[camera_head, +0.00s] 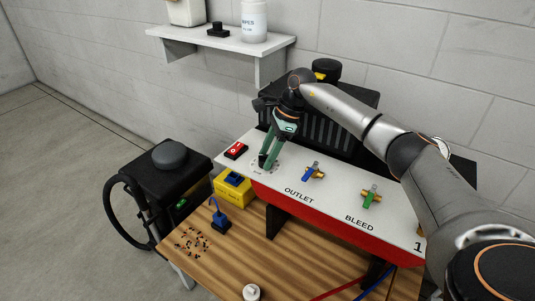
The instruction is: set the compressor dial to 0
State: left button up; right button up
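The compressor panel (330,198) has a white sloped top and a red front. A dial (256,170) with a ring of small marks is on its left part, beside the red switch. My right gripper (267,163) reaches down over the dial from above, its green fingers at the middle of the ring. The fingers hide the knob, so its setting cannot be read. I cannot tell whether they are closed on it. My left gripper is not in view.
Right of the dial are a blue-handled valve (313,172) and a green-handled valve (371,196). A red rocker switch (236,150) is at the left. A wooden bench (215,262) is in front, with a yellow box (233,193) near the panel. A shelf (220,38) hangs behind.

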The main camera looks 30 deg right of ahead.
jog(key=o, duration=0.3)
jog(key=v, duration=1.2)
jog(key=shift+d+r+p, duration=0.15)
jog(key=shift+r+p, duration=0.05)
jog(key=shift+p, duration=0.1)
